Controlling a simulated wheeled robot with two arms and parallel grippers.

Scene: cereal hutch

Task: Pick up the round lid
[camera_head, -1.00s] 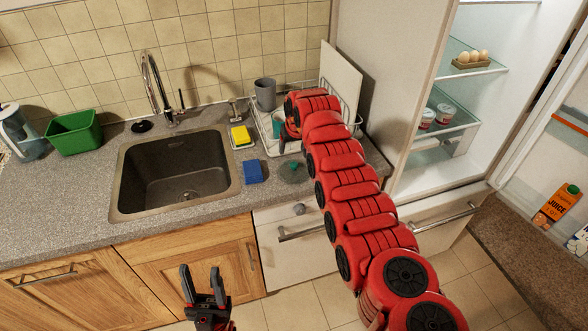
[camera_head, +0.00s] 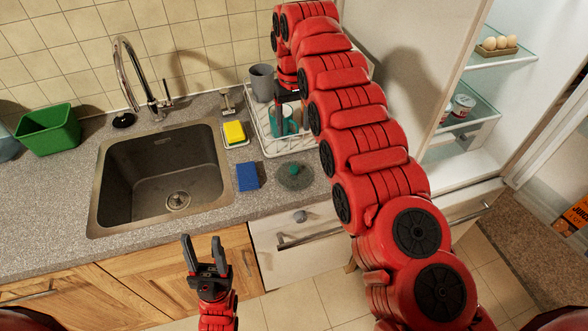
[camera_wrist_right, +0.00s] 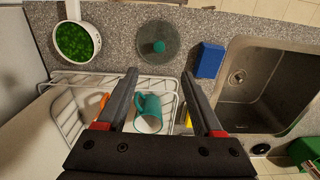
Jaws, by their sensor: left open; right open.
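The round lid (camera_head: 294,176) is a see-through disc with a teal knob. It lies flat on the grey counter, in front of the dish rack and right of the blue sponge. It also shows whole in the right wrist view (camera_wrist_right: 158,58), beyond the fingertips. My right gripper (camera_wrist_right: 160,74) is open and empty, above the dish rack; in the head view its dark fingers (camera_head: 288,99) are partly hidden by my arm. My left gripper (camera_head: 201,240) is open and empty, low in front of the wooden cabinets, away from the lid.
The dish rack (camera_wrist_right: 60,128) holds a teal mug (camera_wrist_right: 148,108). A white pan with green contents (camera_wrist_right: 76,42) stands beside the lid. A blue sponge (camera_head: 247,177), sink (camera_head: 160,178) and grey cup (camera_head: 262,82) are nearby. The fridge (camera_head: 440,170) stands open at right.

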